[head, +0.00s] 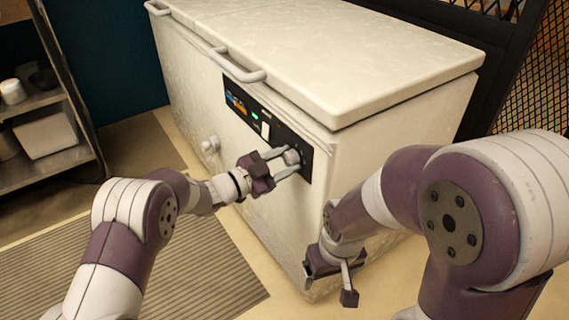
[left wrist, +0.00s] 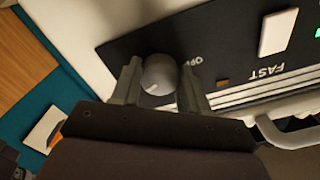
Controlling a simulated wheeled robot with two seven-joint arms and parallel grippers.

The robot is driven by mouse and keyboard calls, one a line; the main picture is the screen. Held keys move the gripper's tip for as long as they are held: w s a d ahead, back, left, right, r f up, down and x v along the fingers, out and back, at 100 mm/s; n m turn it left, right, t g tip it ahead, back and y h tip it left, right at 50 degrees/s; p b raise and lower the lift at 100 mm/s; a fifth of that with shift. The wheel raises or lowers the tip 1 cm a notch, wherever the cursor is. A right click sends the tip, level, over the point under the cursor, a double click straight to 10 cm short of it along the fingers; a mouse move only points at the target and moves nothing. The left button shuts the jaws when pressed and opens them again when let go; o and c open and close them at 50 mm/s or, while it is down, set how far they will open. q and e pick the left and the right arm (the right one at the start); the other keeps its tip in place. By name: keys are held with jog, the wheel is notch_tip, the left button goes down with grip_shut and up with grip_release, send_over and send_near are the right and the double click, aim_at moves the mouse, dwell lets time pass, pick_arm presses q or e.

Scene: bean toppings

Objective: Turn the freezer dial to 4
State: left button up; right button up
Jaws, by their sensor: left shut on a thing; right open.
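The white chest freezer (head: 255,165) has a black control panel (head: 247,104) on its front. The grey round dial (head: 292,157) is at the panel's right end. My left gripper (head: 286,163) is at the dial with a finger on either side, shut on it. In the left wrist view the dial (left wrist: 160,75) sits between the two fingertips (left wrist: 160,85), with a light pointer mark on its face. "OFF" and "FAST" lettering shows beside it; the dial numbers cannot be read. My right gripper (head: 347,282) is open and empty, low by the freezer's lower right corner.
The freezer's closed lid (head: 320,50) has handles (head: 237,66) along its front edge. A metal shelf (head: 45,105) with containers stands at the left. A ridged grey mat (head: 185,265) lies on the floor in front. A mesh rack (head: 535,85) stands behind, at the right.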

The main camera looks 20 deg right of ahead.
pick_arm(q)
jog(key=shift+m, duration=0.7)
jog(key=shift+b, duration=0.3)
jog(key=o, duration=1.1)
jog(key=shift+c, duration=0.2)
jog(key=shift+a, duration=0.1)
jog(key=shift+s+a+r, duration=0.1)
jog(key=shift+a, duration=0.25)
jog(key=p+v, duration=0.3)
jog(key=v, duration=0.9)
jog(key=shift+p, duration=0.3)
